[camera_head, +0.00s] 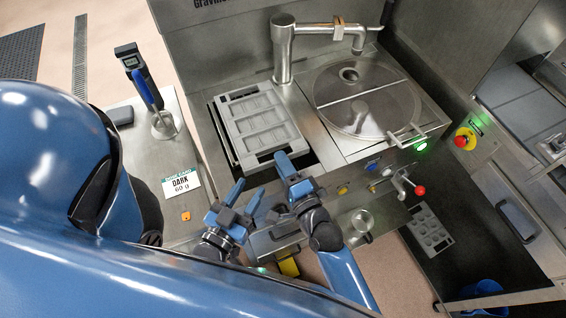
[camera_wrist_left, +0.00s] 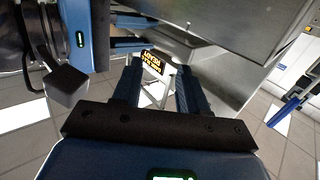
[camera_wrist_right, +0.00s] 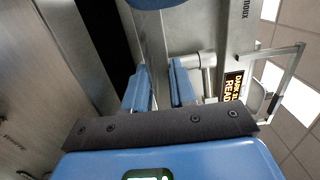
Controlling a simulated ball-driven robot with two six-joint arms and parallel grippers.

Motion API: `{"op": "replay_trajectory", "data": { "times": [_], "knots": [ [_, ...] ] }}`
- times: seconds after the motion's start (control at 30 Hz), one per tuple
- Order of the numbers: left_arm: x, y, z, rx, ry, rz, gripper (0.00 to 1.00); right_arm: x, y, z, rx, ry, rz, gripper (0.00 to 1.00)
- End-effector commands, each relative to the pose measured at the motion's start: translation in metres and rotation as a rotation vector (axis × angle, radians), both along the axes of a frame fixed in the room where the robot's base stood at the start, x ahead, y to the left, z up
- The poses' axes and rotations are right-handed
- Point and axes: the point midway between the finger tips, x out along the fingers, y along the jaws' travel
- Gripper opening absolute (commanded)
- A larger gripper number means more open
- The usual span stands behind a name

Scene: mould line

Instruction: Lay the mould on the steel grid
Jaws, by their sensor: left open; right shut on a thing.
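The mould (camera_head: 262,122) is a flat grey tray with rectangular cavities in the head view. It lies over the rectangular opening in the steel machine top, left of the round lid. My right gripper (camera_head: 287,165) is at the mould's near edge and shut on it; its fingers also show in the right wrist view (camera_wrist_right: 160,90). My left gripper (camera_head: 243,207) is open and empty, lower left of the right one, apart from the mould. The steel grid is hidden under the mould, so I cannot tell whether the mould touches it.
A round steel lid (camera_head: 368,98) and a bent spout (camera_head: 284,55) stand right of and behind the mould. A lever with a red knob (camera_head: 420,191) is at the front right. A card reading DARK (camera_head: 181,182) and a thermometer (camera_head: 140,75) are on the left counter.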

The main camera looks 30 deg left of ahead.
Motion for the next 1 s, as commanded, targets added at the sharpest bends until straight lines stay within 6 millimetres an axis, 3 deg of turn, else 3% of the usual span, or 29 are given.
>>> {"op": "replay_trajectory", "data": {
  "times": [0.37, 0.4, 0.57, 1.0],
  "knots": [
    [0.0001, 0.0, -0.002, 0.0, 0.0, 0.0, 0.43, -0.0001, 0.0001, -0.0026, -0.001, 0.001, 0.0, 0.0],
    [0.0001, 0.0, -0.002, 0.0, 0.0, 0.0, 0.43, -0.0001, 0.0001, -0.0026, -0.001, 0.001, 0.0, 0.3],
    [0.0001, 0.0, -0.002, 0.0, 0.0, 0.0, 0.43, -0.0001, 0.0, -0.0028, -0.002, 0.001, 0.0, 0.54],
    [0.0, 0.0, -0.0025, 0.0, 0.0, 0.0, 0.43, -0.0011, -0.0005, -0.0071, -0.009, 0.007, 0.002, 0.55]
  ]
}}
